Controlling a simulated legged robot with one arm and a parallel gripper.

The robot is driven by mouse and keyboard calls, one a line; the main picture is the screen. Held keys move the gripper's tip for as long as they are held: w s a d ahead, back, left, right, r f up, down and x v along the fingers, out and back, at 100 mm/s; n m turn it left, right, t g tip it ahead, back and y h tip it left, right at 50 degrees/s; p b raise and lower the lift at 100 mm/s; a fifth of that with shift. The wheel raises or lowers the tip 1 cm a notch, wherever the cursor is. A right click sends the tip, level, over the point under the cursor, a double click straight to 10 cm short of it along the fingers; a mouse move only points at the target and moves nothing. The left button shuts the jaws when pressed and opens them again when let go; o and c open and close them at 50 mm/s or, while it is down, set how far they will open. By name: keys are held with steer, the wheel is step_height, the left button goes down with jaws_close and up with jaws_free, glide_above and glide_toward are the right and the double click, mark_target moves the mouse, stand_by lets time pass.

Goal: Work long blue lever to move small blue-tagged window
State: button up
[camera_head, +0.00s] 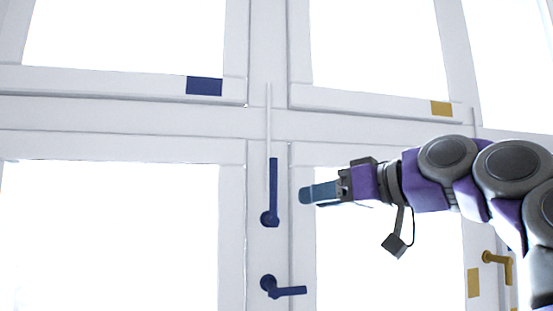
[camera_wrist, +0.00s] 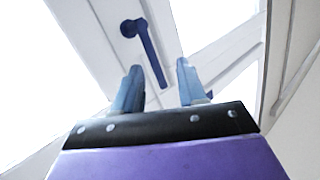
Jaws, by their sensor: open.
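The long blue lever (camera_head: 272,190) stands upright on the white frame post in the head view, its pivot at the bottom. The small blue-tagged window (camera_head: 125,35) is at the upper left, with the blue tag (camera_head: 204,86) on its lower rail. My gripper (camera_head: 306,194) is just right of the lever in the head view, pointing left, with nothing held. In the wrist view the two fingers (camera_wrist: 160,82) are spread apart. A blue lever (camera_wrist: 150,50), apparently the long one, runs between and beyond them. I cannot tell the remaining gap.
A short blue handle (camera_head: 285,289) sits below the long lever. A yellow-tagged window (camera_head: 375,45) is at the upper right. A yellow handle (camera_head: 500,262) and another yellow tag (camera_head: 473,282) are at the lower right, near my arm. A thin pale rod (camera_head: 268,120) rises above the long lever.

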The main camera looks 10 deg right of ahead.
step_height(320, 180, up, 5)
steer(key=s+d+n+t+p, duration=0.1)
steer(key=s+d+t, duration=0.1)
steer(key=p, duration=0.2)
glide_toward(273, 169)
steer(key=a+x, duration=0.1)
steer(key=x, duration=0.6)
steer(key=w, duration=0.1)
steer(key=w+d, duration=0.1)
steer(key=w, duration=0.1)
steer(key=shift+d+p, duration=0.25)
steer(key=shift+p, duration=0.1)
steer(key=shift+w+a, duration=0.2)
steer(key=shift+a, duration=0.5)
steer(key=shift+w+a, duration=0.2)
steer(key=shift+a, duration=0.5)
steer(key=shift+c, duration=0.3)
steer(key=shift+a, duration=0.1)
steer(key=shift+c, duration=0.8)
steer(key=shift+d, duration=0.5)
steer(key=c, duration=0.3)
steer(key=shift+d, duration=0.1)
steer(key=shift+c, duration=0.7)
steer(key=shift+s, duration=0.1)
jaws_close()
steer(key=shift+r, duration=0.1)
